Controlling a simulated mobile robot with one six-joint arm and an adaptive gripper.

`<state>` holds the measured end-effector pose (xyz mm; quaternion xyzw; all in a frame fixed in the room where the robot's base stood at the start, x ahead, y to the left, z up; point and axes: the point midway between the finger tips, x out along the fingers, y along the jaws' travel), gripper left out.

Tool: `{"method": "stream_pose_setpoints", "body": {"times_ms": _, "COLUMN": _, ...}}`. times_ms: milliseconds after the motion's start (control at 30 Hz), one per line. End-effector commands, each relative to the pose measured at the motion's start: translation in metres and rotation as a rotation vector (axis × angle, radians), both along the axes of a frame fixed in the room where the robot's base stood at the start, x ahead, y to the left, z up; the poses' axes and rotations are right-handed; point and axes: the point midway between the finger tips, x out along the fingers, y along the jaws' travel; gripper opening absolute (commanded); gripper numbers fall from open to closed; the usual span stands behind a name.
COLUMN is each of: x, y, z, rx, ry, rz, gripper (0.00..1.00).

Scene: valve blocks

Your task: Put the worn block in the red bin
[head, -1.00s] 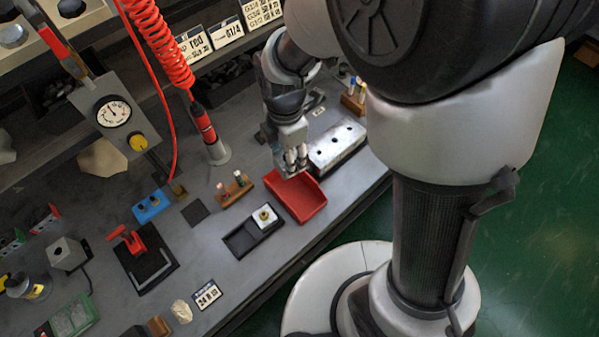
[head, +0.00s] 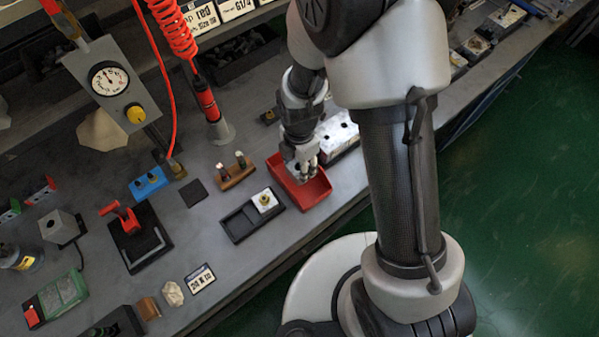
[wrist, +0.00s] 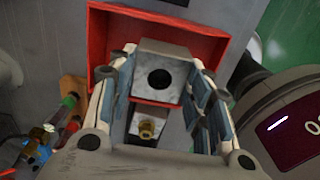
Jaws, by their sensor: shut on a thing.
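My gripper (head: 304,170) is over the red bin (head: 318,192), toward its far left part. In the wrist view my gripper (wrist: 160,90) is shut on a grey metal block (wrist: 175,55) with a round dark hole in its face. The red bin (wrist: 215,45) lies behind and around this block in that view. Whether the block touches the bin floor I cannot tell. A second block with a brass fitting (head: 264,200) sits in the right part of a black two-part tray (head: 238,223); its fitting also shows below the held block in the wrist view (wrist: 146,129).
A red toggle clamp (head: 122,215) and a gauge post (head: 109,80) are further left. The bench edge is close in front.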

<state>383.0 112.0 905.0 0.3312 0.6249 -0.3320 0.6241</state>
Motion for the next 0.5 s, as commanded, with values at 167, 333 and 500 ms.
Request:
{"method": "stream_pose_setpoints", "body": {"times_ms": 167, "x": 0.0, "y": 0.0, "z": -0.016, "rx": 0.0, "ry": 0.0, "rz": 0.0, "gripper": 0.11}}
{"method": "stream_pose_setpoints", "body": {"times_ms": 333, "x": 0.0, "y": 0.0, "z": -0.042, "rx": 0.0, "ry": 0.0, "rz": 0.0, "gripper": 0.11}}
{"method": "stream_pose_setpoints", "body": {"times_ms": 500, "x": 0.001, "y": 0.0, "z": -0.043, "rx": 0.001, "ry": -0.003, "rz": 0.0, "gripper": 0.11}}
